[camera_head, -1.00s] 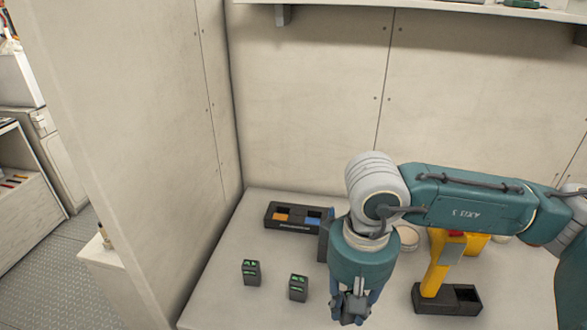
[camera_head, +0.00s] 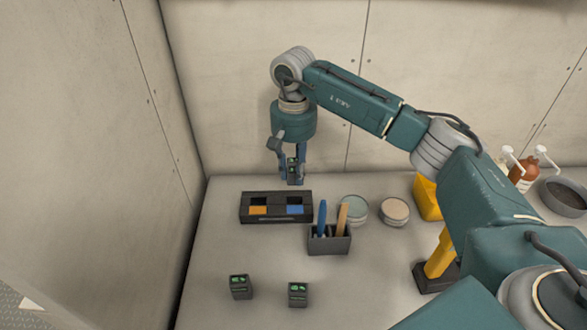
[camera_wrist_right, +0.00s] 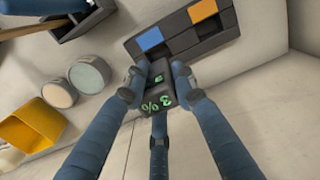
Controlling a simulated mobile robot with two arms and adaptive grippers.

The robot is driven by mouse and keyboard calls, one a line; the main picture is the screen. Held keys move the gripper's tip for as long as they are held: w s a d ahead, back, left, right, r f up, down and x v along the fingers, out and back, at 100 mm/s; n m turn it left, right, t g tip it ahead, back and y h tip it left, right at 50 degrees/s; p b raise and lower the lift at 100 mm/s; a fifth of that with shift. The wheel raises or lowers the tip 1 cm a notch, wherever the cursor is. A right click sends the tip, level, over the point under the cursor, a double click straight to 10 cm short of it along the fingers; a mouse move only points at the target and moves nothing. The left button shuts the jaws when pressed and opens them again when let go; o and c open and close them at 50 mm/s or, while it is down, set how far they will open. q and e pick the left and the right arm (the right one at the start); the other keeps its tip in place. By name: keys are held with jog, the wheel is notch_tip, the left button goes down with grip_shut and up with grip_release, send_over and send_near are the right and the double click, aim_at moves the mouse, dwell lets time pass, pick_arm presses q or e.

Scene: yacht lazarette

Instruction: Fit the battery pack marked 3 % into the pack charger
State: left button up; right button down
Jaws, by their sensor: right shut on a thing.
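My right gripper (camera_head: 293,178) is shut on a small dark battery pack (camera_head: 292,168) with green display marks. In the right wrist view the pack (camera_wrist_right: 158,88) sits between the fingers and its green text reads 3 %. The dark pack charger (camera_head: 276,219) lies on the bench below and slightly left of the gripper, with an orange part on the left and a blue part on the right. The charger also shows in the right wrist view (camera_wrist_right: 183,42), just beyond the pack. The pack is above the bench, apart from the charger. My left gripper is not in view.
Two more packs (camera_head: 240,287) (camera_head: 298,294) stand at the bench front. A dark holder (camera_head: 330,244) with blue and wooden handles is right of the charger. Round tins (camera_head: 394,211) and a yellow tool (camera_head: 440,257) stand further right. Bench between charger and packs is clear.

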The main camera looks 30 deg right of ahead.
aim_at(293, 184)
jog(key=shift+f+b, duration=0.55)
jog(key=shift+f, duration=0.35)
notch_tip(293, 184, down, 3)
jog(key=b, duration=0.2)
jog(key=shift+f+b, duration=0.1)
jog(key=shift+b, duration=0.3)
jog(key=shift+f, duration=0.35)
pick_arm(q)
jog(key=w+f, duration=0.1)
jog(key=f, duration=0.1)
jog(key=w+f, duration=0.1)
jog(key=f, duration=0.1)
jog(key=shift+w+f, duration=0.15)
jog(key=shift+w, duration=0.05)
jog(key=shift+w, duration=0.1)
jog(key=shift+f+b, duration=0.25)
jog(key=shift+b, duration=0.25)
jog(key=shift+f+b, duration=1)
pick_arm(e)
jog(key=shift+f, duration=1.4)
